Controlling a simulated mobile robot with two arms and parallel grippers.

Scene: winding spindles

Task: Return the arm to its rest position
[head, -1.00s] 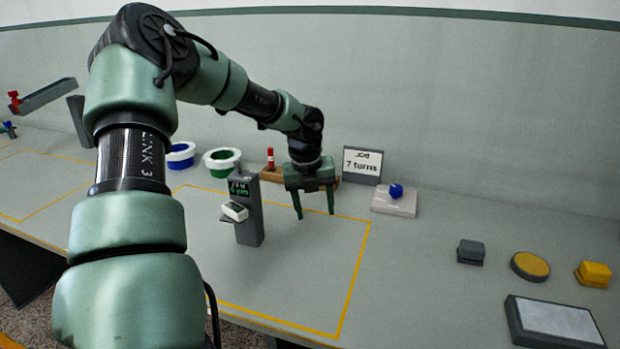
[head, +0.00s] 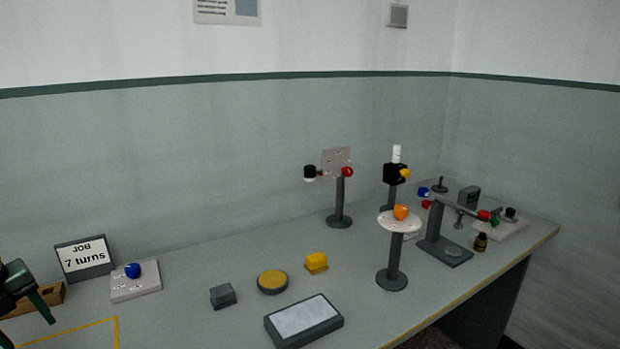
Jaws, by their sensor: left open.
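My left gripper (head: 28,302) shows only in part at the left edge of the head view. The gripper is open, and I see nothing held in the visible part. It is beside the wooden rack (head: 50,297) and left of the pale plate (head: 148,287) with a blue knob (head: 133,270). My right gripper is not in view.
The job sign (head: 84,257) reads "7 turns". A grey block (head: 222,295), yellow disc (head: 272,281), yellow block (head: 316,262) and grey-framed pad (head: 304,319) lie mid-table. Several stands, including one with a round white top (head: 386,221), occupy the right end.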

